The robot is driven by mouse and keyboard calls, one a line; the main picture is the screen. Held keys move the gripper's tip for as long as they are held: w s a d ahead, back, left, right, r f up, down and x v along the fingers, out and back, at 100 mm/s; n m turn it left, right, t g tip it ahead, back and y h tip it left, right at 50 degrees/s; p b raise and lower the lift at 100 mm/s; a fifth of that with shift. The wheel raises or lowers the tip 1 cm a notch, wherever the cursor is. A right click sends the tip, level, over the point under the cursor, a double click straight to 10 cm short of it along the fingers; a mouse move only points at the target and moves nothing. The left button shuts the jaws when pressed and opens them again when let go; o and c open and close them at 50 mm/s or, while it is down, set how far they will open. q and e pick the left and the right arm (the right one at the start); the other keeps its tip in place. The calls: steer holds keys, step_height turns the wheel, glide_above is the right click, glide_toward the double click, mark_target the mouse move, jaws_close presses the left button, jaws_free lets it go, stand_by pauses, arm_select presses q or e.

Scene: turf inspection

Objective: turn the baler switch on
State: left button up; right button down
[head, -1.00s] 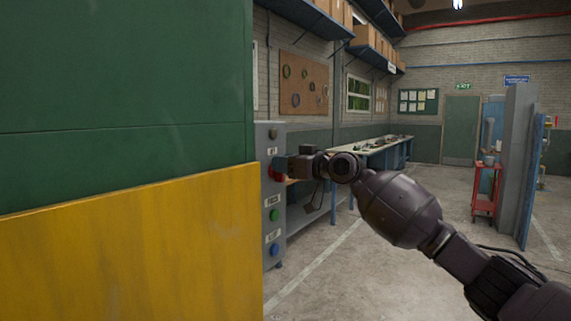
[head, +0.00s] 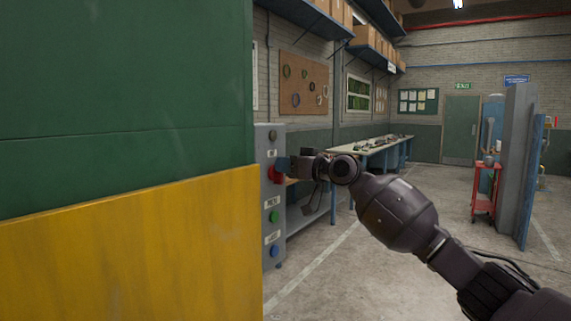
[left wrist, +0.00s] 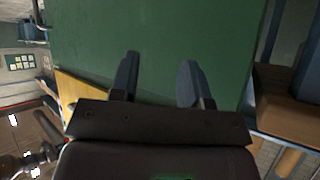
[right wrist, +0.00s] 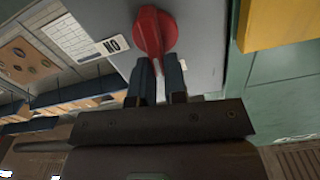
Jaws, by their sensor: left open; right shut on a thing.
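The baler switch is a red rotary knob (head: 274,175) on a grey control panel (head: 266,205) at the edge of a large green and yellow body. In the right wrist view the red knob (right wrist: 155,32) is at the top centre, next to a white label. My right gripper (head: 285,167) reaches the panel from the right and is shut on the red knob; in the right wrist view its fingertips (right wrist: 160,66) meet the knob's lower part. My left gripper (left wrist: 160,75) is open and empty, facing a green surface; it is not in the head view.
A dark button, a green button (head: 274,216) and a blue button (head: 274,251) are on the same panel. The green and yellow body (head: 120,240) fills the left side. A workbench (head: 370,155) and red cart (head: 485,190) stand farther back, with open floor between.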

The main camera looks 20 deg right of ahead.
arm_select(q)
step_height(320, 180, up, 11)
steer(key=p, duration=1.1)
steer(key=shift+s+a+f+p, duration=0.2)
steer(key=shift+s+p, duration=0.1)
steer(key=shift+s, duration=0.15)
arm_select(e)
steer(key=m, duration=0.5)
steer(key=w+d+f+m, duration=0.1)
steer(key=m, duration=0.5)
steer(key=f+m, duration=0.1)
steer(key=m, duration=0.4)
steer(key=shift+w+d+f, duration=0.15)
steer(key=shift+d+f, duration=0.1)
steer(key=shift+d, duration=0.1)
arm_select(q)
steer(key=shift+w+r, duration=0.15)
arm_select(e)
steer(key=shift+m, duration=0.3)
steer(key=c, duration=1.2)
jaws_free()
steer(key=shift+o, duration=0.2)
arm_select(q)
steer(key=shift+w+d+f+b, duration=0.1)
steer(key=shift+w+f+b, duration=0.25)
steer(key=shift+b, duration=0.65)
arm_select(e)
steer(key=v, duration=1)
steer(key=shift+s+d, duration=0.25)
steer(key=shift+s, duration=0.05)
